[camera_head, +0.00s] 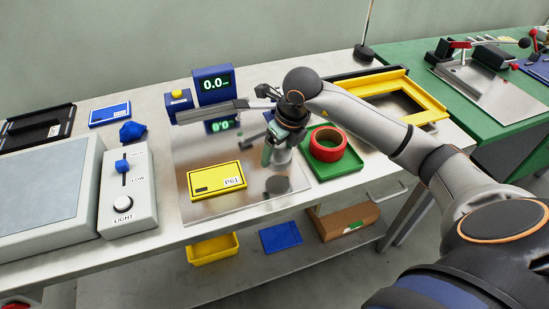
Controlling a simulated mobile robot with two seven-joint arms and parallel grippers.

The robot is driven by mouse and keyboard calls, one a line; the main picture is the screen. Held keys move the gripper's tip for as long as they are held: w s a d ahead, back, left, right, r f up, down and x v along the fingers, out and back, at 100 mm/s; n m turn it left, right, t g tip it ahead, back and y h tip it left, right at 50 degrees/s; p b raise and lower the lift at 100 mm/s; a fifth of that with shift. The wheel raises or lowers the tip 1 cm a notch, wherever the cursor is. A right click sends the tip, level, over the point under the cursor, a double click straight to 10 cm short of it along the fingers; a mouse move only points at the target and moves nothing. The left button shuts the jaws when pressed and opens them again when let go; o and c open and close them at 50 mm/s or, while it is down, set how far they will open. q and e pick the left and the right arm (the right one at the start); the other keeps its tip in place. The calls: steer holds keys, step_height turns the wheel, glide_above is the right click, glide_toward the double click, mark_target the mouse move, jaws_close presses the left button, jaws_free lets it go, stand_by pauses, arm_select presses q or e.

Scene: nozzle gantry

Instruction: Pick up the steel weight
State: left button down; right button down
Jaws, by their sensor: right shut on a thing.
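The steel weight (283,155) is a small grey metal cylinder near the middle of the head view. My right gripper (275,148) reaches down over it from above and is shut on it. The fingers and wrist hide its upper part. It is over the right side of a shiny metal plate (213,215), where a dark round patch, seemingly its reflection, shows below it. A gap seems to show between weight and plate, but its height is hard to tell. My left gripper is not in view.
A yellow card (216,180) marked P61 lies on the plate, left of the weight. A green tray (338,171) with a red tape roll (327,144) stands close on the right. A blue display (213,86) stands behind. A switch box (128,196) is at left.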

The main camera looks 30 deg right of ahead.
mark_target(284, 157)
steer(key=s+r, duration=0.3)
steer(key=r, duration=0.1)
steer(key=shift+s+d, duration=0.1)
steer(key=shift+d, duration=0.25)
steer(key=s+d+r+b, duration=0.1)
steer(key=s+r, duration=0.3)
steer(key=s, duration=0.5)
steer(key=shift+s+r+b, duration=0.2)
steer(key=shift+r+b, duration=0.05)
steer(key=shift+b, duration=0.65)
